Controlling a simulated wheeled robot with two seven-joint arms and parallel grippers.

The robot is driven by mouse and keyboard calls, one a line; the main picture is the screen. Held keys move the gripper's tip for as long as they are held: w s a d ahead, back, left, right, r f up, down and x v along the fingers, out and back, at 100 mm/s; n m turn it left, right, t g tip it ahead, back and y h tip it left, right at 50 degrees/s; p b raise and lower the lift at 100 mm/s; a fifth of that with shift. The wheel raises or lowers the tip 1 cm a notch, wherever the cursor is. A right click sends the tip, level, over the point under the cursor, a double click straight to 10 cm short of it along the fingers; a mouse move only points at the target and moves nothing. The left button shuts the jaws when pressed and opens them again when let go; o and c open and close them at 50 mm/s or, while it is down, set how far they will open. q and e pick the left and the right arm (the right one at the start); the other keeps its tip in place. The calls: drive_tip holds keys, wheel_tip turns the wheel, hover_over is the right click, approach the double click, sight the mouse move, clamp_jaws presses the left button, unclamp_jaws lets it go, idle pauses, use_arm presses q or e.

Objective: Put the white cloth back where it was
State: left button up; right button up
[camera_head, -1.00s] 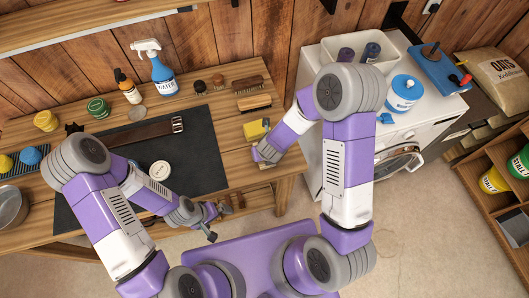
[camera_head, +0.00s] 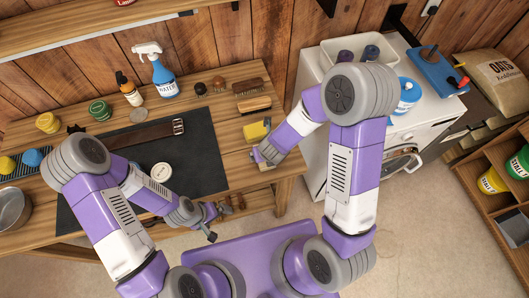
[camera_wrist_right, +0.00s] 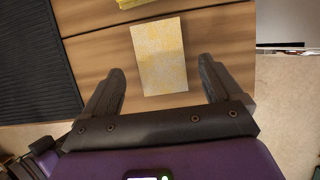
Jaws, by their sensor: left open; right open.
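A pale, whitish cloth (camera_wrist_right: 159,56) with yellowish speckles lies flat on the wooden bench in the right wrist view. My right gripper (camera_wrist_right: 162,88) is open, with its fingers on either side of the cloth's near end and apart from it. Whether the fingers are at bench height I cannot tell. In the head view my right gripper (camera_head: 262,156) is over the bench's right end and mostly hides the cloth. My left gripper (camera_head: 219,220) is open and empty in front of the bench's front edge.
A yellow item (camera_head: 256,130) lies just beyond the right gripper, with brushes (camera_head: 250,87) behind it. A dark mat (camera_head: 205,150) holds a strap (camera_head: 150,134) and a round tin (camera_head: 161,171). A white washing machine (camera_head: 313,135) stands right of the bench.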

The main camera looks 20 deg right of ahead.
drive_tip(key=p+v, duration=0.3)
drive_tip(key=v, duration=0.5)
drive_tip(key=s+a+f+n+g+y, duration=0.1)
drive_tip(key=s+f+n, duration=0.4)
drive_tip(key=n, duration=1.1)
drive_tip(key=s+a+f+n+g+y, duration=0.1)
drive_tip(key=s+f+n, duration=0.4)
drive_tip(key=f+n, duration=0.6)
drive_tip(key=n+g+y, duration=0.1)
drive_tip(key=n+y, duration=0.1)
drive_tip(key=n, duration=0.3)
drive_tip(key=shift+s+a+n+g, duration=0.2)
drive_tip(key=shift+s+n+g, duration=0.2)
drive_tip(key=shift+f, duration=0.1)
wheel_tip(320, 180, down, 8)
drive_tip(key=b, duration=0.8)
